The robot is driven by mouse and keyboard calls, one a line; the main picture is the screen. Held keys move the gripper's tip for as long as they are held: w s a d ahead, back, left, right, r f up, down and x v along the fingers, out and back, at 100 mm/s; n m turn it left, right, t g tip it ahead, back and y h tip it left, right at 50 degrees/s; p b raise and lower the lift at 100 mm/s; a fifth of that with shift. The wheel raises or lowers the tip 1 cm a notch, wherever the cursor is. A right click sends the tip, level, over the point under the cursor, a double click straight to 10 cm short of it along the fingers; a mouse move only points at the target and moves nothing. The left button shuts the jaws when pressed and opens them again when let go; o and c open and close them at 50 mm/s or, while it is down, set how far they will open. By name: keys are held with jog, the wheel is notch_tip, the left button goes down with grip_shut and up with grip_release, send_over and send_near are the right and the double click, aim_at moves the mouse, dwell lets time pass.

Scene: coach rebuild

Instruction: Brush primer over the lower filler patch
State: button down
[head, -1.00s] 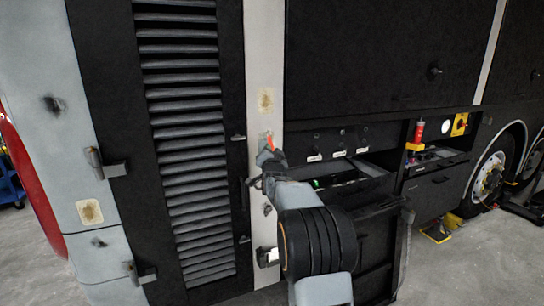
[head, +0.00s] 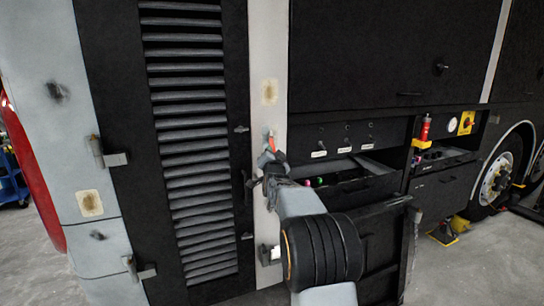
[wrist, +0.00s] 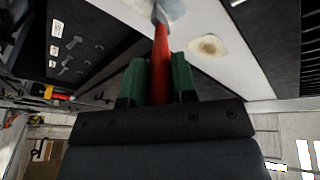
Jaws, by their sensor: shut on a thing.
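My gripper (head: 271,162) is shut on a brush with a red handle (wrist: 161,55), between green finger pads in the wrist view. The brush (head: 272,144) points up at the pale pillar (head: 267,30) in the head view. That area lies where the lower patch on the pillar is, largely hidden in the head view. The upper beige filler patch (head: 269,92) is bare, and shows in the wrist view too (wrist: 208,46).
Another beige patch (head: 90,203) is on the grey panel at left. A black louvred grille (head: 188,140) stands left of the pillar. An open drawer (head: 365,187) and a shelf with a red-capped item (head: 425,128) are at right.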

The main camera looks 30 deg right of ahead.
jog(key=shift+f+b, duration=1.75)
jog(key=shift+b, duration=0.3)
jog(key=shift+f, duration=0.1)
notch_tip(320, 180, up, 8)
jog(key=a+p, duration=0.1)
jog(key=p, duration=0.1)
jog(key=shift+a, duration=0.2)
dwell(0.6)
jog(key=shift+f, duration=0.15)
